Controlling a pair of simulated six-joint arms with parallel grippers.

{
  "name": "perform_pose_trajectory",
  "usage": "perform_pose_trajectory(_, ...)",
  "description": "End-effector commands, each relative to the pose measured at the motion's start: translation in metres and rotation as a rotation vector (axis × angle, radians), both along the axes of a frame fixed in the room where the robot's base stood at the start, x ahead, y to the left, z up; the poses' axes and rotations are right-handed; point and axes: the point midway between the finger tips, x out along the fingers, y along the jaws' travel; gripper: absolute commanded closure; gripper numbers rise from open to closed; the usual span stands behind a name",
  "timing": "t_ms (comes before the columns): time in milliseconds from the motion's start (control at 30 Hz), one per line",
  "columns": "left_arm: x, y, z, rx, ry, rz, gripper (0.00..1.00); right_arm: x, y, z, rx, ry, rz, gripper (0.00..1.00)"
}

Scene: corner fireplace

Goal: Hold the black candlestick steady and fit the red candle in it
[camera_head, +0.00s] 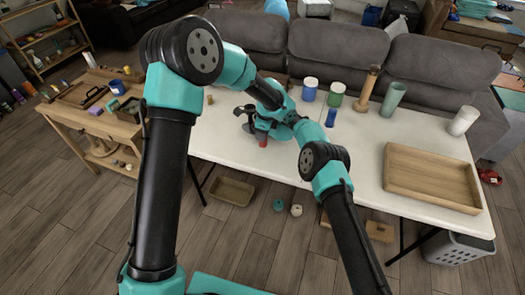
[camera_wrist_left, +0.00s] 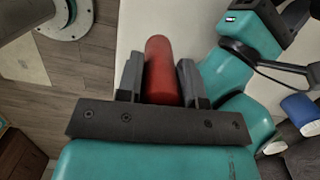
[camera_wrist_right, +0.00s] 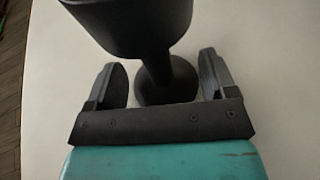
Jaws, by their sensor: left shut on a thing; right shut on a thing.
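The red candle (camera_wrist_left: 165,72) is between the fingers of my left gripper (camera_wrist_left: 160,64), which is shut on it. Its far end sticks out past the fingertips. In the head view only a small red part of the candle (camera_head: 263,144) shows below the gripper, near the table's front edge. The black candlestick (camera_wrist_right: 135,22) has a wide cup, a thin stem and a round base in the right wrist view. My right gripper (camera_wrist_right: 160,68) is shut on it, with fingers on both sides of the stem. The candle does not show in that view, and the arms largely hide the candlestick in the head view.
The white table (camera_head: 365,135) also holds a wooden tray (camera_head: 432,202) at right. My two arms cross close together.

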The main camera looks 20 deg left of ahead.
Motion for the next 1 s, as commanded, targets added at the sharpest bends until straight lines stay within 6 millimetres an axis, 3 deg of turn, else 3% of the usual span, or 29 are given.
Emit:
perform_pose_trajectory(200,0.052,0.021,0.017,-0.001,-0.003,-0.003,0.90,0.000,-0.001,-0.002,-0.002,0.003,-0.001,0.35)
perform_pose_trajectory(500,0.111,0.054,0.046,-0.001,-0.003,-0.023,0.90,-0.001,-0.001,-0.003,-0.002,0.003,-0.001,0.35)
perform_pose_trajectory(800,0.154,0.088,0.076,-0.001,-0.003,-0.063,0.90,-0.001,-0.001,-0.003,-0.002,0.004,-0.001,0.35)
perform_pose_trajectory(1000,0.166,0.102,0.089,-0.001,-0.001,-0.089,0.90,-0.001,-0.001,-0.003,-0.003,0.004,-0.001,0.35)
